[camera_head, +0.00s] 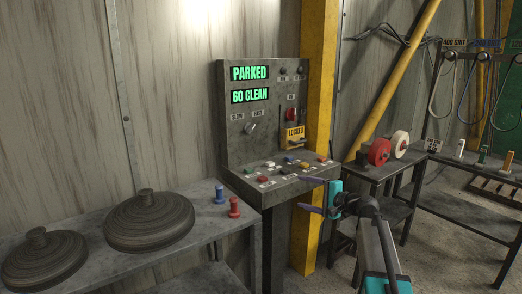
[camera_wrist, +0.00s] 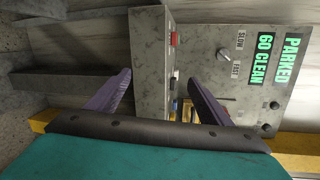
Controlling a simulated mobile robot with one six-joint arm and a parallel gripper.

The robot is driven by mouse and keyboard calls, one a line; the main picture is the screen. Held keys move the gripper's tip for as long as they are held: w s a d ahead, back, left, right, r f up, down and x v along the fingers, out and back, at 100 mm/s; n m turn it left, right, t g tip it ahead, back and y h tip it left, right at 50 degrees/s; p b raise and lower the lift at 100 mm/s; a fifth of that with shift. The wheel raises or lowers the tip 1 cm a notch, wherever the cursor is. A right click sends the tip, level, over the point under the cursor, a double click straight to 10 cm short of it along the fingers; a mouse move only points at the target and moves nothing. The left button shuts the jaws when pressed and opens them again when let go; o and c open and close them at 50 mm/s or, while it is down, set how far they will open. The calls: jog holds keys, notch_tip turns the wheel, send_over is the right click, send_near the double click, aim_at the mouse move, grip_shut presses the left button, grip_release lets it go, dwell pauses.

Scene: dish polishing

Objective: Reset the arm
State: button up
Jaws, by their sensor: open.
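My gripper (camera_head: 306,194) is in front of the control panel (camera_head: 238,130), at the right of its sloped button shelf. Its two dark purple fingers are spread apart with nothing between them. The wrist view shows the same open gripper (camera_wrist: 160,82) with the panel (camera_wrist: 200,60) ahead, turned on its side. Both fingers look clear of the buttons, though the exact gap is hard to tell. The panel displays (camera_head: 249,73) read "PARKED" and "60 CLEAN". A yellow tag (camera_head: 295,133) on the panel reads "LOCKED".
Two dark round lidded discs (camera_head: 149,222) and blue and red pegs (camera_head: 234,208) are on the left table. A side table holds red (camera_head: 379,152) and white (camera_head: 399,144) wheels. A yellow post (camera_head: 318,100) stands behind the panel. Cable loops (camera_head: 462,85) hang at the right.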

jog(key=s+a+f+n+g+h+p, duration=0.1)
jog(key=s+a+f+g, duration=0.3)
jog(key=f, duration=0.7)
jog(key=s+a+f+g+p, duration=0.1)
jog(key=s+a+f, duration=0.1)
jog(key=s+f, duration=0.7)
jog(key=s+a+f+n+g+h+p, duration=0.1)
jog(key=s+a+f+g, duration=0.2)
jog(key=f, duration=1.1)
jog(key=s+a+f+n+g+h+p, duration=0.1)
jog(key=s+f+g, duration=0.1)
jog(key=s+f, duration=0.7)
jog(key=s+a+f+n+g+h+p, duration=0.15)
jog(key=s+f, duration=0.45)
jog(key=s, duration=0.6)
jog(key=s+d+f+n+g+h, duration=0.2)
jog(key=s+d, duration=0.4)
jog(key=s, duration=0.5)
jog(key=s+d+f+n+g+h, duration=0.3)
jog(key=s+d+n+h, duration=0.1)
jog(key=s, duration=0.7)
jog(key=shift+s+d+n, duration=0.25)
jog(key=shift+d+n, duration=0.2)
jog(key=shift+d, duration=0.5)
jog(key=shift+w+g, duration=0.1)
jog(key=shift+g, duration=0.15)
jog(key=shift+c, duration=0.3)
